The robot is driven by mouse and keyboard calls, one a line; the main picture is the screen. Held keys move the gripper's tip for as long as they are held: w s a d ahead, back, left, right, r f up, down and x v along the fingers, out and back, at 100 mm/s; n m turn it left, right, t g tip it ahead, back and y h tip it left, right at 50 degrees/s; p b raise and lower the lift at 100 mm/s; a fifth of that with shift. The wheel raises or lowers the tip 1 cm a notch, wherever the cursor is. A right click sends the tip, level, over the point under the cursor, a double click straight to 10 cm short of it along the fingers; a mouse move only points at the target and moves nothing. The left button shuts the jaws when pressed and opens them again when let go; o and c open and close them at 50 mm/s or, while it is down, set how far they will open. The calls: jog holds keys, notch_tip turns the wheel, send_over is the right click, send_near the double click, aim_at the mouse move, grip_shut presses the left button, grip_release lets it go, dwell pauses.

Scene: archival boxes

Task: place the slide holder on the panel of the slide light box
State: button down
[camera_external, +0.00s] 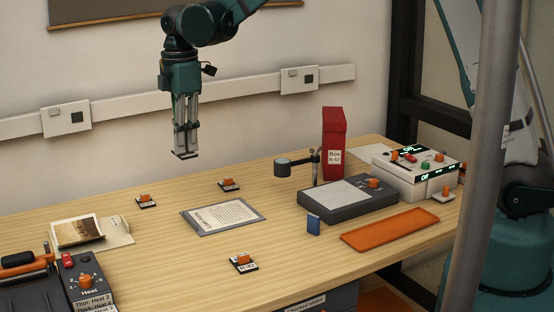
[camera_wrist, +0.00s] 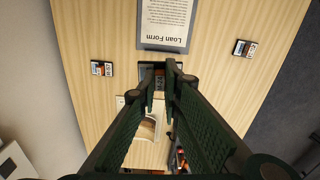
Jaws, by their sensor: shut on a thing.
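My gripper (camera_external: 185,152) is raised above the far left-middle of the table, shut on a slide holder (camera_external: 184,156). The holder looks like a small dark flat plate below the fingertips. In the wrist view it shows as a dark piece (camera_wrist: 147,76) at the fingertips, partly hidden by them. The slide light box (camera_external: 345,207) is a low dark grey box at the right, well away from my gripper. Its pale panel (camera_external: 337,195) is bare, with an orange knob beside it. Similar small black holders with orange grips lie on the table (camera_external: 146,201), (camera_external: 229,184), (camera_external: 242,263).
A loupe (camera_external: 290,166) on an arm stands behind the light box, near a tall red box (camera_external: 334,140). A blue item (camera_external: 313,225) and an orange tray (camera_external: 390,229) lie in front. A loan form (camera_external: 223,215) lies mid-table. A white control unit (camera_external: 415,172) stands right.

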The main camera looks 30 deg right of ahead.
jog(key=s+d+p, duration=0.1)
jog(key=s+d, duration=0.1)
jog(key=d, duration=0.9)
jog(key=s+d+p, duration=0.1)
jog(key=s+d, duration=0.1)
jog(key=d, duration=1)
jog(key=p, duration=0.1)
send_over(337, 194)
notch_tip(337, 194, down, 2)
jog(key=shift+f+m, duration=0.4)
jog(key=shift+f, duration=1.2)
jog(key=shift+f, duration=0.1)
jog(key=shift+f, duration=2.8)
jog(key=shift+f, duration=0.15)
jog(key=shift+f, duration=1.95)
jog(key=shift+f+b, duration=0.15)
jog(key=shift+b, duration=0.3)
